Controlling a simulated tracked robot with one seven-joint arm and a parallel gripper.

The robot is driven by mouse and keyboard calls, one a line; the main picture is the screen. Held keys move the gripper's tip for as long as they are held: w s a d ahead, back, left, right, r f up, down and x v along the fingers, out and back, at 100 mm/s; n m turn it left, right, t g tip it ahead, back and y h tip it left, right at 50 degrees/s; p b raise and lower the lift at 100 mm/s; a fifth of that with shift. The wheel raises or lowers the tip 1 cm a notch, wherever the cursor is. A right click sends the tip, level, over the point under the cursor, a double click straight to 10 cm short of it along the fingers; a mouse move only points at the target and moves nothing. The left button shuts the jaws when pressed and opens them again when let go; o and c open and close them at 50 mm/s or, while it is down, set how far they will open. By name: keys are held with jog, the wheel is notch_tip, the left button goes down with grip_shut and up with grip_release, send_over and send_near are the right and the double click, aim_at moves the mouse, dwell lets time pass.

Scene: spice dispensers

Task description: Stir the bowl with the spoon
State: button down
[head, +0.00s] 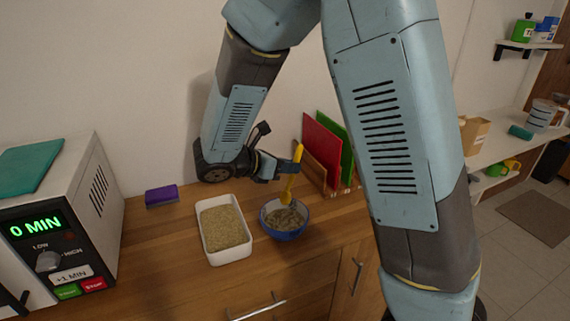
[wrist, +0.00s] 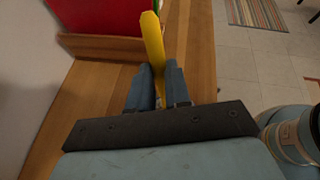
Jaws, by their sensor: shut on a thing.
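My gripper (head: 284,170) is shut on the yellow spoon (head: 291,183) and holds it steeply tilted over the blue bowl (head: 285,235). The spoon's lower end is inside the bowl's rim, at the greyish-brown contents; how deep it goes I cannot tell. The bowl stands on the wooden counter. In the wrist view the spoon's yellow handle (wrist: 153,42) rises between the two fingers of my gripper (wrist: 158,88). The bowl is not visible in the wrist view.
A white rectangular dish (head: 229,257) of tan grains stands just left of the bowl. Red (head: 318,148) and green cutting boards stand upright behind on the right. A purple sponge (head: 161,195) and a microwave (head: 75,215) are at the left.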

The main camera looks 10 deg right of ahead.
aim_at(284, 191)
jog(key=shift+w+d+f, duration=0.5)
jog(key=shift+d+f, duration=0.05)
jog(key=shift+f, duration=0.5)
jog(key=shift+s+a+f, duration=0.3)
jog(key=shift+s+f, duration=0.05)
jog(key=shift+f, duration=0.5)
jog(key=shift+s+a+f, duration=0.3)
jog(key=shift+a+f, duration=0.05)
jog(key=shift+f, duration=0.55)
jog(key=shift+s+a+f, duration=0.3)
jog(key=shift+s+f, duration=0.05)
jog(key=shift+f, duration=0.5)
jog(key=shift+w, duration=0.1)
